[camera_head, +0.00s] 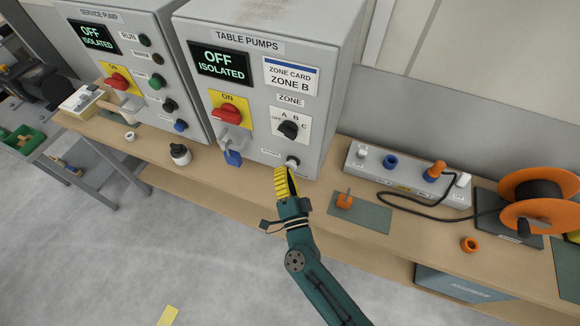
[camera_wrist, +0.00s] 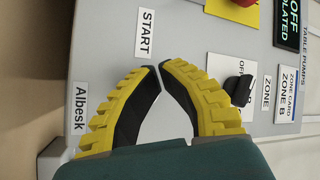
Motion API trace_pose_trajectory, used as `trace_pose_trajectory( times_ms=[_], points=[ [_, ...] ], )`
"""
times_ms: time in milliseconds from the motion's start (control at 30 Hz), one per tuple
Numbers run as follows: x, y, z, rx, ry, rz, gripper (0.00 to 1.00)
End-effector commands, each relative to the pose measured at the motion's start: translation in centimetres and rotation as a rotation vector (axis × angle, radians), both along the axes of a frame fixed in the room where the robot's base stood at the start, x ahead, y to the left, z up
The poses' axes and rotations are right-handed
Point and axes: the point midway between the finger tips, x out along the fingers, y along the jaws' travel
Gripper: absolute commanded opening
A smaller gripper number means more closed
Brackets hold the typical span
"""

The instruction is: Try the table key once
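The grey TABLE PUMPS panel (camera_head: 330,95) stands on the bench, its display (camera_head: 220,64) reading OFF ISOLATED. It has a red handle (camera_head: 228,115) on a yellow plate with a blue padlock (camera_head: 233,157) hanging below. A black zone selector (camera_head: 289,129) and a small START control (camera_head: 292,162) are to the right. My gripper (camera_head: 289,172) is just below and in front of the START control. In the wrist view my gripper's (camera_wrist: 158,68) yellow fingertips meet, with nothing seen between them, beside the START label (camera_wrist: 145,32). The START control is hidden there; contact cannot be told.
The SERVICE PUMP panel (camera_head: 160,60) is at left. A black-and-white bottle (camera_head: 180,153) stands on the bench. An orange-handled item (camera_head: 344,201) lies on a green mat (camera_head: 370,220). A grey socket box (camera_head: 405,181) and an orange cable reel (camera_head: 550,185) are at right.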

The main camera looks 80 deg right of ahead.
Motion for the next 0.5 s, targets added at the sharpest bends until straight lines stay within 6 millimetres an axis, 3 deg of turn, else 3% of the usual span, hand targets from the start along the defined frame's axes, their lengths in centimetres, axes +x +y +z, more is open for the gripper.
trace_pose_trajectory(
  times_ms=[500],
  points=[
    [-0.08,-0.63,0.02,-0.001,0.0,0.0,0.0]
  ],
)
